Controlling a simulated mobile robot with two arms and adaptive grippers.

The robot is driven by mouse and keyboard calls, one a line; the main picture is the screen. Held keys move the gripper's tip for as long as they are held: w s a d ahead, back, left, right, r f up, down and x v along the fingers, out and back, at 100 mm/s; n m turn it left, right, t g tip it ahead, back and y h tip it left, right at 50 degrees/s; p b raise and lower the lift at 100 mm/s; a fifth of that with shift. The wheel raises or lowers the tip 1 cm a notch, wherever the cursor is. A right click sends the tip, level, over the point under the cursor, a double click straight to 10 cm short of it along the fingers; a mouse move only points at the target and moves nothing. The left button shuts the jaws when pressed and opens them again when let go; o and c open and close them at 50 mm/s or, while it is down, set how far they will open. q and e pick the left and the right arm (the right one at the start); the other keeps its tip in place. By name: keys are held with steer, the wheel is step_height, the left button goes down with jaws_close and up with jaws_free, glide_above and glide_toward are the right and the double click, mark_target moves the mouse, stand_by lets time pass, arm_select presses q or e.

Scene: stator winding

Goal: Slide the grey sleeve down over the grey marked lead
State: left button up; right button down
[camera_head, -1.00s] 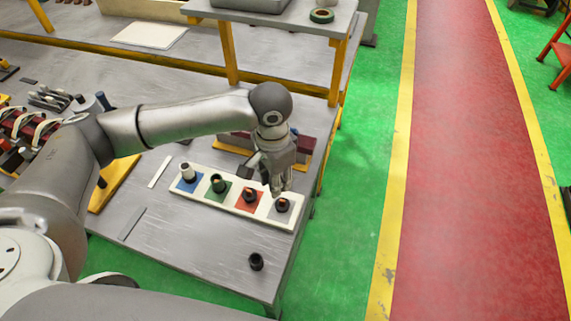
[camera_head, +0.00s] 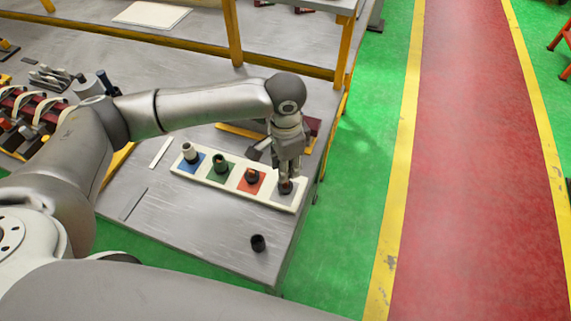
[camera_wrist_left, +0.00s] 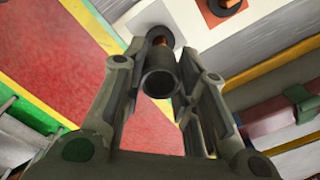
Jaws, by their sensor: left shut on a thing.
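My left gripper (camera_head: 287,178) points down over the grey square (camera_head: 283,196) at the right end of the white board (camera_head: 268,188). In the left wrist view, its fingers (camera_wrist_left: 162,95) are shut on a grey sleeve (camera_wrist_left: 159,83), a short tube with its open end facing the camera. The copper-coloured lead (camera_wrist_left: 160,42) shows just beyond the sleeve, above a dark round base (camera_wrist_left: 152,27). The sleeve looks lined up with the lead, but I cannot tell how far it is around it. In the head view the sleeve is mostly hidden by the fingers. My right gripper is not in view.
The board also has blue (camera_head: 188,165), green (camera_head: 220,170) and red (camera_head: 250,182) squares with leads. A loose dark sleeve (camera_head: 258,243) stands near the table's front edge. A dark red block (camera_head: 314,127) stands behind the gripper. The table's right edge is close by.

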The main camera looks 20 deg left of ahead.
arm_select(q)
steer(key=shift+f+b, duration=1.15)
steer(key=shift+f, duration=1)
steer(key=o, duration=0.9)
steer(key=shift+c, duration=0.2)
steer(key=shift+r, duration=0.1)
step_height(320, 180, up, 12)
